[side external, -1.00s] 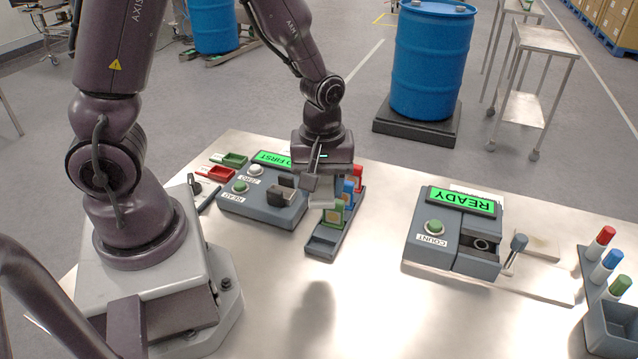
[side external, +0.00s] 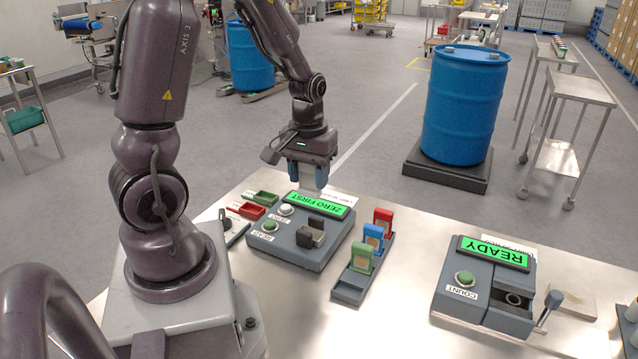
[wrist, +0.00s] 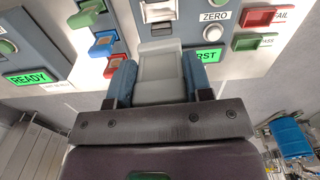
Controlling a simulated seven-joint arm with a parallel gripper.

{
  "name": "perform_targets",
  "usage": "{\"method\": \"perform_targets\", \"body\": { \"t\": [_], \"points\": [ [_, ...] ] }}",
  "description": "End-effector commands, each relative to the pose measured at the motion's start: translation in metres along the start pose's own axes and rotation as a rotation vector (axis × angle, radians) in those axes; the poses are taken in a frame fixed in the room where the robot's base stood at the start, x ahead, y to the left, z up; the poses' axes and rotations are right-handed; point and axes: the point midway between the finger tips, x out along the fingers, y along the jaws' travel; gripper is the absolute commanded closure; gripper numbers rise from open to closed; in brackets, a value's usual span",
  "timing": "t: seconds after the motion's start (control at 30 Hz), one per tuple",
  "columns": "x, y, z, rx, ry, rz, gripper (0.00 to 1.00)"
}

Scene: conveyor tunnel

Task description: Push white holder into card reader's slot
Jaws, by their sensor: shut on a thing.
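My gripper (side external: 308,172) is shut on the white holder (wrist: 160,75), which sits between its blue fingers in the wrist view. In the side view they are above the far edge of the card reader (side external: 285,246), apart from it; the holder (side external: 309,179) is partly hidden by the fingers. The card reader is a grey box with a white ZERO button, a green button and a green screen reading "ZERO FIRST". Its dark slot block (side external: 311,235) stands on top at the near right. The holder's lower end is clear of the slot block.
A grey rack (side external: 349,290) right of the reader holds red (side external: 382,221), blue (side external: 373,236) and green (side external: 362,256) holders. Red and green trays (side external: 261,197) lie left. A second device (side external: 484,291) reading "READY" stands right. Bare bench lies between rack and device.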

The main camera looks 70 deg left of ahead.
Motion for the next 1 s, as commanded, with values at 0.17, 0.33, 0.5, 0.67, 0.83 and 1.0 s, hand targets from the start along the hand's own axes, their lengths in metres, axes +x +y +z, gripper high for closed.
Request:
{"method": "perform_targets", "body": {
  "t": [0.17,0.33,0.5,0.67,0.83,1.0],
  "points": [
    [0.006,0.0,0.001,0.054,-0.005,-0.002,0.97],
    [0.024,0.0,0.001,0.052,-0.008,-0.002,0.97],
    [0.043,0.0,0.001,0.051,-0.007,-0.002,0.97],
    [0.054,0.0,0.001,0.052,-0.004,-0.001,0.97],
    [0.058,0.0,0.001,0.052,-0.004,-0.001,0.97],
    [0.058,0.0,0.001,0.052,-0.003,-0.001,0.97]
  ]
}}
